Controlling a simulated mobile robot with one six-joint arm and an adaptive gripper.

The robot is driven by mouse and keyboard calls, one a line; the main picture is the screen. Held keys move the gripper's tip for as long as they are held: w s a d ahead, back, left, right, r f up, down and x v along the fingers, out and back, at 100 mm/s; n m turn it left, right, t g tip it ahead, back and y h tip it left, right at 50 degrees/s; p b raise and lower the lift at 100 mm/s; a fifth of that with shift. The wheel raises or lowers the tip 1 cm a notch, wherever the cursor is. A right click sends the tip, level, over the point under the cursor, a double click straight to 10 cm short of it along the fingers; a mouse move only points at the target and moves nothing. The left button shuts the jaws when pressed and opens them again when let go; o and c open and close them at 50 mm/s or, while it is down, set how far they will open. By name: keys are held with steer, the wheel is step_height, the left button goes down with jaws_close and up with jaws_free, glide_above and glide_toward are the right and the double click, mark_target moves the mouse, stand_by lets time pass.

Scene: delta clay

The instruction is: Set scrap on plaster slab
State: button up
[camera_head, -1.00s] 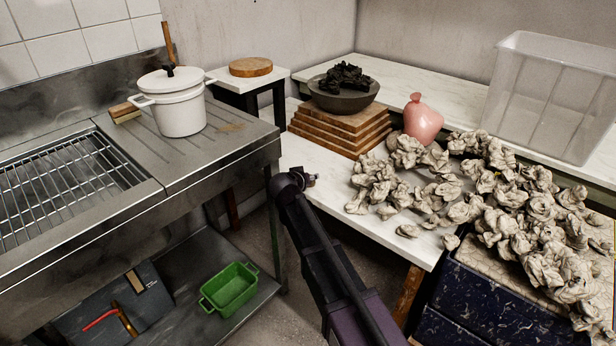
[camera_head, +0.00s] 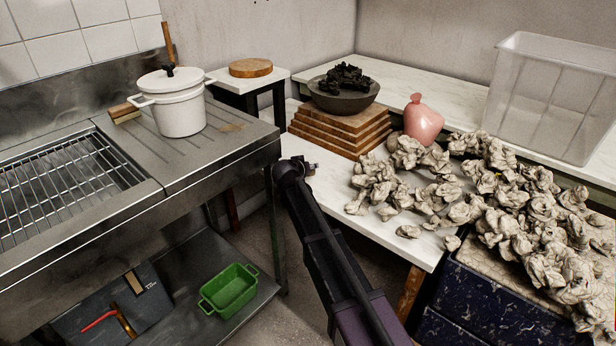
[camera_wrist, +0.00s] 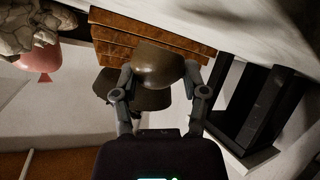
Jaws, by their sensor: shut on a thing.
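My gripper (camera_head: 311,167) is over the near left part of the white marbled worktop, in front of the stacked wooden boards. In the wrist view my gripper (camera_wrist: 159,78) is closed around a smooth grey-brown lump (camera_wrist: 160,62), which appears to be the scrap. The lump is hardly visible in the head view. Many crumpled grey-beige scraps (camera_head: 410,185) lie on the worktop to the right. A pale beige slab-like top (camera_head: 478,268) shows partly under the heap at lower right; I cannot tell whether it is the plaster slab.
A dark bowl of black lumps (camera_head: 342,97) stands on the boards (camera_head: 335,135), with a pink balloon-like object (camera_head: 422,120) to their right. A clear bin (camera_head: 545,105) stands behind. The steel sink unit (camera_head: 225,150) is at left. The worktop's near left part (camera_head: 345,200) is clear.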

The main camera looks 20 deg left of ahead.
mark_target(308, 183)
steer(key=shift+f+b, duration=0.5)
steer(key=shift+f, duration=0.1)
steer(key=shift+f+b, duration=1.2)
steer(key=o, duration=1.2)
steer(key=shift+r, duration=0.1)
steer(key=p+v, duration=0.5)
steer(key=v, duration=0.7)
steer(key=shift+p, duration=0.4)
